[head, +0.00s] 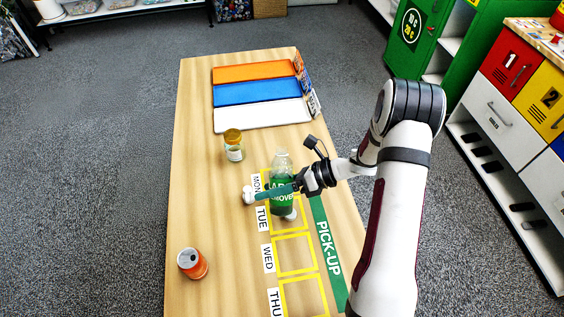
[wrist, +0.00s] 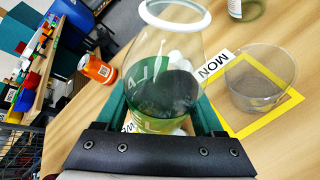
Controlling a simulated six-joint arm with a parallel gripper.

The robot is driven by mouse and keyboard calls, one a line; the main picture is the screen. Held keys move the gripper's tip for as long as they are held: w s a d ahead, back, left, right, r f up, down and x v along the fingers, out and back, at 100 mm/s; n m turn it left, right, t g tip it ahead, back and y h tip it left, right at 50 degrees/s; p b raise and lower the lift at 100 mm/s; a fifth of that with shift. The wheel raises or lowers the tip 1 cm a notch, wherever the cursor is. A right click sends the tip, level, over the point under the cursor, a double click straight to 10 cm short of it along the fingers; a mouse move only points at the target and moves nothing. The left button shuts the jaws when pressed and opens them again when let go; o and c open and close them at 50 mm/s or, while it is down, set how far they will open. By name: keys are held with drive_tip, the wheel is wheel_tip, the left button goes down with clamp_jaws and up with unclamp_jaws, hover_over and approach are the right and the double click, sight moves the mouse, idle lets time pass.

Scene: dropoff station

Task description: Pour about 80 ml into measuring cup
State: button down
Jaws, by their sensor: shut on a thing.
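My gripper (head: 270,192) is shut around a clear bottle with a green label (head: 282,199). In the wrist view, the bottle (wrist: 160,60) stands between my teal fingers, its white-rimmed mouth at the top and dark content low inside.
An orange can (head: 192,263) stands at the front left of the wooden table (head: 215,210). Orange, blue and white trays (head: 258,93) lie at the far end. The left middle of the table is clear.

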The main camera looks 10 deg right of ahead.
sight(271, 203)
drive_tip(key=shift+s+a+f+m+g+y, duration=0.1)
drive_tip(key=shift+s+f+m+g+y, duration=0.15)
drive_tip(key=shift+s+m+g, duration=0.25)
drive_tip(key=shift+s+a+f+m+g+y, duration=0.1)
drive_tip(key=shift+s+f+m+g+y, duration=0.15)
drive_tip(key=shift+m+g, duration=0.35)
drive_tip(key=shift+s+f+m+g, duration=0.3)
drive_tip(key=shift+s+m+g, duration=0.35)
drive_tip(key=shift+m, duration=0.45)
drive_tip(key=shift+w+r+m+g+y, duration=0.2)
drive_tip(key=shift+r+m+g+y, duration=0.1)
drive_tip(key=shift+r, duration=0.15)
drive_tip(key=shift+w+r+m, duration=0.1)
drive_tip(key=shift+r+m, duration=0.2)
drive_tip(key=shift+r+m+g+y+p, duration=0.25)
drive_tip(key=shift+r+m+y+p, duration=0.2)
drive_tip(key=shift+r, duration=0.1)
drive_tip(key=shift+s+a+r+p, duration=0.1)
drive_tip(key=shift+s+r+p, duration=0.1)
drive_tip(key=shift+s, duration=0.15)
drive_tip(key=shift+s+a+r+p, duration=0.1)
drive_tip(key=shift+s+p, duration=0.1)
drive_tip(key=shift+s, duration=0.15)
drive_tip(key=shift+m+g+p, duration=0.4)
drive_tip(key=shift+m+p, duration=0.05)
drive_tip(key=shift+m, duration=0.1)
idle(1.4)
